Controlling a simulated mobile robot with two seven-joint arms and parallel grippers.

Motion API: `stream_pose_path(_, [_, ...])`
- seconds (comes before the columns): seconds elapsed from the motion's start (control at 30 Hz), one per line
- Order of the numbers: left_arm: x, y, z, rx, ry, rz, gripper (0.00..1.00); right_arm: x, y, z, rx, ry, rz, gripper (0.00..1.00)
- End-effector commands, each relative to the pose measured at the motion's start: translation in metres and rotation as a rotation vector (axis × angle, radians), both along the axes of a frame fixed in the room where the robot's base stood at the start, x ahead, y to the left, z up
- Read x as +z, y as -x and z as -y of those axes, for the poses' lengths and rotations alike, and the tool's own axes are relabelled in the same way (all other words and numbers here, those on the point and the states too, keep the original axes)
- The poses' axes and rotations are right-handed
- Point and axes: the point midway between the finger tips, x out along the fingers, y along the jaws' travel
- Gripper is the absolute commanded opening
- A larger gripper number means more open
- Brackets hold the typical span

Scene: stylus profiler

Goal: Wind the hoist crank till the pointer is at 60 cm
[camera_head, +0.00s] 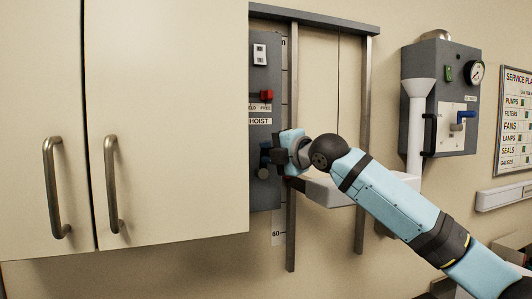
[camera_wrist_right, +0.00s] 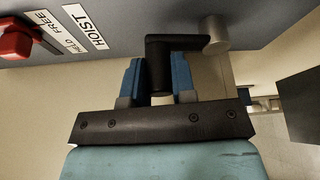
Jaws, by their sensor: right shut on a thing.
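The grey hoist panel (camera_head: 262,200) stands beside the white cupboard in the head view, with a HOIST label (camera_head: 259,121). My right gripper (camera_head: 268,160) is at the panel below that label. In the wrist view its blue fingers (camera_wrist_right: 157,82) are shut on the black handle of the hoist crank (camera_wrist_right: 172,46). The crank's arm runs right to a metal shaft (camera_wrist_right: 215,34). A pale platform (camera_head: 330,192) hangs between the rails, partly behind my arm. I cannot make out the pointer. My left gripper is out of view.
A red switch (camera_head: 267,95) with HELD and FREE labels sits above the crank. Metal rails (camera_head: 362,130) stand right of the panel. Cupboard doors (camera_head: 170,120) with handles are close on the left. A grey box with a gauge (camera_head: 477,71) hangs at the right.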

Motion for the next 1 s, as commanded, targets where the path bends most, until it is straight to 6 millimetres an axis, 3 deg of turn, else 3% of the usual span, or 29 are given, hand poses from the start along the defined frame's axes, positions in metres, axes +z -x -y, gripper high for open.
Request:
stream_pose_path(0.63, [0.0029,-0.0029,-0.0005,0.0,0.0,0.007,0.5,-0.0002,-0.001,0.0032,0.0,-0.056,-0.018,0.0])
stream_pose_path(0.67, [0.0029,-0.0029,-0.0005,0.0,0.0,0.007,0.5,-0.0002,-0.001,0.0032,0.0,-0.055,-0.018,0.31])
stream_pose_path(0.73, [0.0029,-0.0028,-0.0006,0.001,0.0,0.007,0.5,-0.0003,-0.0009,0.0031,0.0,-0.055,-0.018,0.48])
stream_pose_path(1.0, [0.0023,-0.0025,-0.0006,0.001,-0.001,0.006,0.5,-0.0004,-0.0007,0.0034,0.0,-0.055,-0.018,0.5])
